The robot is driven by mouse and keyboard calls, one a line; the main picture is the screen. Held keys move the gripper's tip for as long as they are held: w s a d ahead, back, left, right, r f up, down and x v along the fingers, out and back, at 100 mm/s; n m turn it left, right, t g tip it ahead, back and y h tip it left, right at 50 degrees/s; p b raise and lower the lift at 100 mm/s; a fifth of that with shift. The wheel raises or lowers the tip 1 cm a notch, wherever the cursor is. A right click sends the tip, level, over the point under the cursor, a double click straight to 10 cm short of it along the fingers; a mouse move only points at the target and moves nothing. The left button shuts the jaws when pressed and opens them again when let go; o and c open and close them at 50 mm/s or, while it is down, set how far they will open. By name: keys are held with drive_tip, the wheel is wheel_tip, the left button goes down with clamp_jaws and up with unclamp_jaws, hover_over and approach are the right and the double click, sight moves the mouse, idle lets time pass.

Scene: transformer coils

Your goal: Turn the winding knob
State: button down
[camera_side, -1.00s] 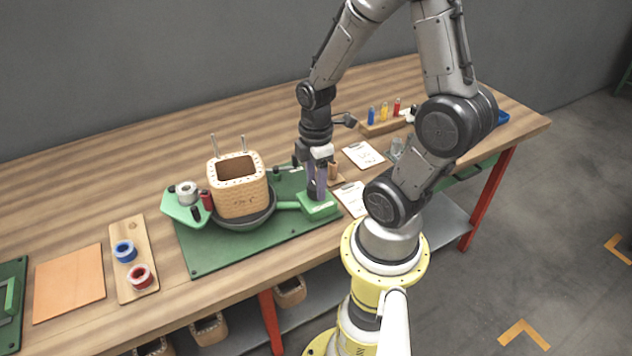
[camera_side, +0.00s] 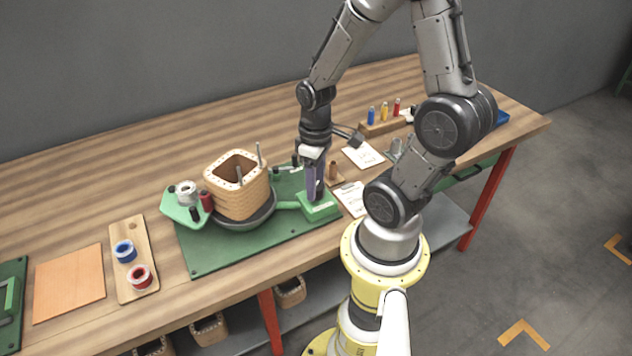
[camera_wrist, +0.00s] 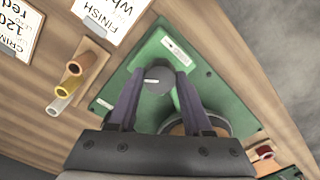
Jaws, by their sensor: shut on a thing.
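The winding knob (camera_wrist: 157,79) is a dark grey round knob with a white mark, on a green housing. In the wrist view my gripper (camera_wrist: 156,84) has its two fingers on either side of the knob, shut on it. In the side view my gripper (camera_side: 315,198) points down at the green housing (camera_side: 321,208), and the knob is mostly hidden by the fingers. To its left a wooden coil former (camera_side: 243,203) with two upright pins stands on a dark round turntable (camera_side: 246,222), turned at an angle to the board.
The green base board (camera_side: 212,262) carries the winder. A spool holder (camera_side: 180,211) stands left of the former. A wooden strip (camera_side: 134,283) with blue and red spools and an orange sheet (camera_side: 70,284) lie further left. Clipboards (camera_side: 362,155) lie right of my gripper.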

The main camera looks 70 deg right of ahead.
drive_tip(key=m, duration=1.1)
drive_tip(key=shift+m, duration=2.2)
drive_tip(key=shift+c, duration=1.6)
unclamp_jaws()
drive_tip(key=shift+r, duration=0.1)
